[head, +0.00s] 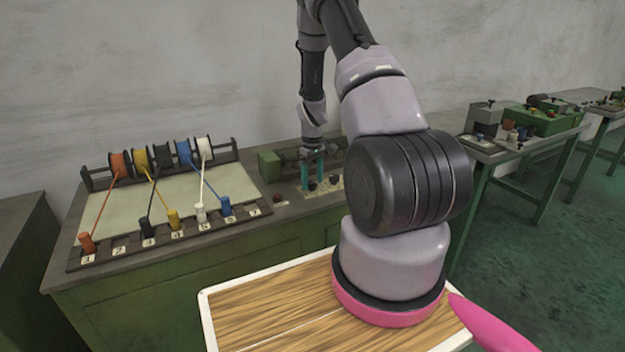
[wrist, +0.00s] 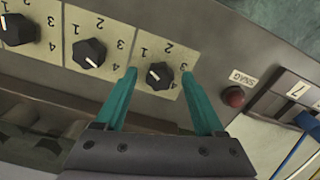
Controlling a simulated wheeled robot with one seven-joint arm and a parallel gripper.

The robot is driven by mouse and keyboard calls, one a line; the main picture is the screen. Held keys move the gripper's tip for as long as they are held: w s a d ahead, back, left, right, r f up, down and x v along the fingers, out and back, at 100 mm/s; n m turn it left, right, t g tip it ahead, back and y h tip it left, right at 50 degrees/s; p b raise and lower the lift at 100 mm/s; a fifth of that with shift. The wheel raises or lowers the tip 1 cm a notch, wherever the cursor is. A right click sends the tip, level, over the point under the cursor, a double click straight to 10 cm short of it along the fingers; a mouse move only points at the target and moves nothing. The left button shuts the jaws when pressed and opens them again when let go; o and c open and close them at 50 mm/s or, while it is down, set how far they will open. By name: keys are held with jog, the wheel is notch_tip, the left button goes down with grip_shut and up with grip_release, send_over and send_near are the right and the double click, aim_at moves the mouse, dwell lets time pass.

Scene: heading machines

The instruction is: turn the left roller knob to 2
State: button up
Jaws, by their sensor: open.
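My gripper (head: 312,188) points down over the control panel at the machine on the bench. In the wrist view my gripper (wrist: 159,74) is open, with one teal finger on each side of a black roller knob (wrist: 161,77). Gaps show between the knob and both fingers. This knob (head: 312,185) is the leftmost one in the head view, nearest the red button. Its plate carries the numbers 1 to 4, and its white mark appears to point toward the 1 side. How deep the fingertips reach around it is hard to tell.
Two more black knobs, a middle one (wrist: 89,53) and a far one (wrist: 18,30), sit along the panel. A red SNAG button (wrist: 234,97) is beside the finger. A spool rack (head: 160,155) with coloured threads and numbered pegs stands left on the bench.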

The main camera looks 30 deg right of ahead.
grip_shut()
jog(key=m, duration=0.6)
jog(key=shift+a, duration=0.1)
jog(key=m, duration=0.5)
jog(key=shift+m, duration=0.3)
dwell(0.5)
grip_release()
